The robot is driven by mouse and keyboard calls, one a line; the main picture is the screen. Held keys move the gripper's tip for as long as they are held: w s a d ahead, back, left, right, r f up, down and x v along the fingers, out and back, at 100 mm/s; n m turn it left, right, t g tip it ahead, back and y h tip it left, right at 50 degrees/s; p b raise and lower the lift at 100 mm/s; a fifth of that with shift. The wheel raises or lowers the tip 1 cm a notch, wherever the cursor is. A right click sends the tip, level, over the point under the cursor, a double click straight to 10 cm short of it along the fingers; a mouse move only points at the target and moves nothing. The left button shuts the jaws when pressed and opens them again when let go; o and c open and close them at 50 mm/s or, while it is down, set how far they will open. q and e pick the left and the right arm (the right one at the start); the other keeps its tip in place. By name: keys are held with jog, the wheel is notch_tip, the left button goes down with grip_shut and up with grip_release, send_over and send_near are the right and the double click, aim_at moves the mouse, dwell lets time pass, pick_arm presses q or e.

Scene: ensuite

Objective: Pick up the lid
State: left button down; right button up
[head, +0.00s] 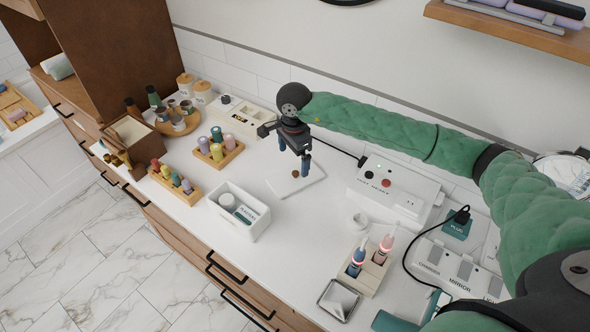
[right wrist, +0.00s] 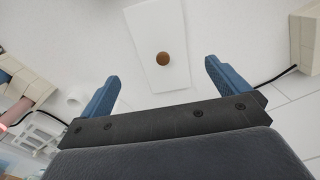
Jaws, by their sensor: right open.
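The lid (head: 311,181) is a flat white rectangular panel with a small round brown knob (head: 295,174). It lies on the white counter in the middle of the head view. My right gripper (head: 295,157) is above the lid with its blue fingers pointing down, open and empty. In the right wrist view, the lid (right wrist: 155,28) lies beyond the fingertips, and its knob (right wrist: 163,58) shows between the two fingers (right wrist: 162,75), near the middle. Nothing touches the knob in that view. My left gripper is not in view.
An open white box (head: 263,226) with items inside stands in front of the lid. A white switch box (head: 400,190) is to the right, and a holder (head: 374,274) with two handles nearer. Wooden racks of bottles (head: 228,155) stand left. Some bare counter surrounds the lid.

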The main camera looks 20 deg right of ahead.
aim_at(295, 172)
jog(key=shift+w+d+f+b, duration=0.2)
jog(key=shift+w+f+b, duration=0.1)
jog(key=shift+f, duration=0.1)
jog(key=shift+s, duration=0.1)
jog(key=shift+w+f+p, duration=0.2)
jog(key=shift+f+p, duration=0.2)
jog(key=shift+f, duration=0.6)
jog(key=shift+s+f, duration=0.15)
jog(key=shift+f, duration=0.2)
notch_tip(295, 172, down, 4)
jog(key=p, duration=0.3)
jog(key=shift+d+r+p, duration=0.1)
jog(key=shift+d+p, duration=0.05)
jog(key=shift+p, duration=0.2)
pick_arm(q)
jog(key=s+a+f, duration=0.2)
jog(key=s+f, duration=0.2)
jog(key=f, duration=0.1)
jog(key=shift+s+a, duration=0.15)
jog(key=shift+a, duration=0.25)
pick_arm(e)
jog(key=shift+f, duration=0.7)
jog(key=c, duration=0.9)
